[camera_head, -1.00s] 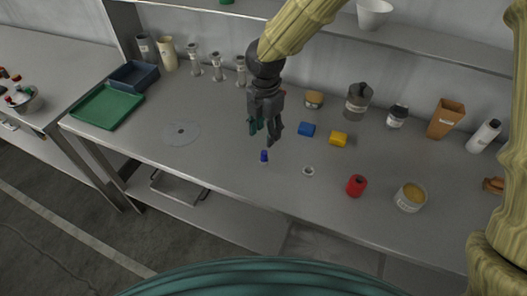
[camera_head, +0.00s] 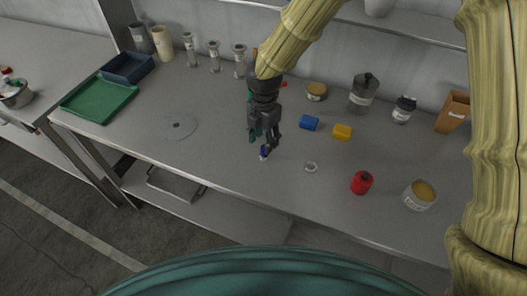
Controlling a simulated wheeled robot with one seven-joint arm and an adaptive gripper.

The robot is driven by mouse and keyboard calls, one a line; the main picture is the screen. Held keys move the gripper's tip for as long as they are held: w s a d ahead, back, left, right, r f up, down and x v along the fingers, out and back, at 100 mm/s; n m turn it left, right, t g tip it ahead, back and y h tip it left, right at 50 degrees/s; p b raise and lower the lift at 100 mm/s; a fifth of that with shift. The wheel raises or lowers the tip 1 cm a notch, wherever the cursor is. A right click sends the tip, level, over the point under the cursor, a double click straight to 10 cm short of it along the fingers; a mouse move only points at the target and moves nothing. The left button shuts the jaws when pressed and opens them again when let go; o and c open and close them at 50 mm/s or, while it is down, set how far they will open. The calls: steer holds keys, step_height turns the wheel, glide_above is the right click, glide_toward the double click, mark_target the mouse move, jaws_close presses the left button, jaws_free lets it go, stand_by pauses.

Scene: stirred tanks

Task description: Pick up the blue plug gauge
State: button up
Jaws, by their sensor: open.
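The blue plug gauge (camera_head: 264,153) stands on the grey table near its front edge, left of a small pale ring. My gripper (camera_head: 264,143) is directly above it, pointing down, with its fingers apart. The fingertips are close to the top of the gauge and partly hide it. I cannot tell whether they touch it.
A pale ring (camera_head: 310,167), a blue block (camera_head: 309,123), a yellow block (camera_head: 342,132), a red container (camera_head: 361,183) and an open tub (camera_head: 419,196) stand to the right. A flat disc (camera_head: 179,126) and a green tray (camera_head: 99,102) lie left. A shelf (camera_head: 420,32) runs along the back.

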steer(key=shift+f+p, duration=0.35)
steer(key=shift+w+f+p, duration=0.1)
steer(key=shift+f+p, duration=0.75)
steer(key=shift+f, duration=1.4)
steer(key=shift+c, duration=0.5)
jaws_close()
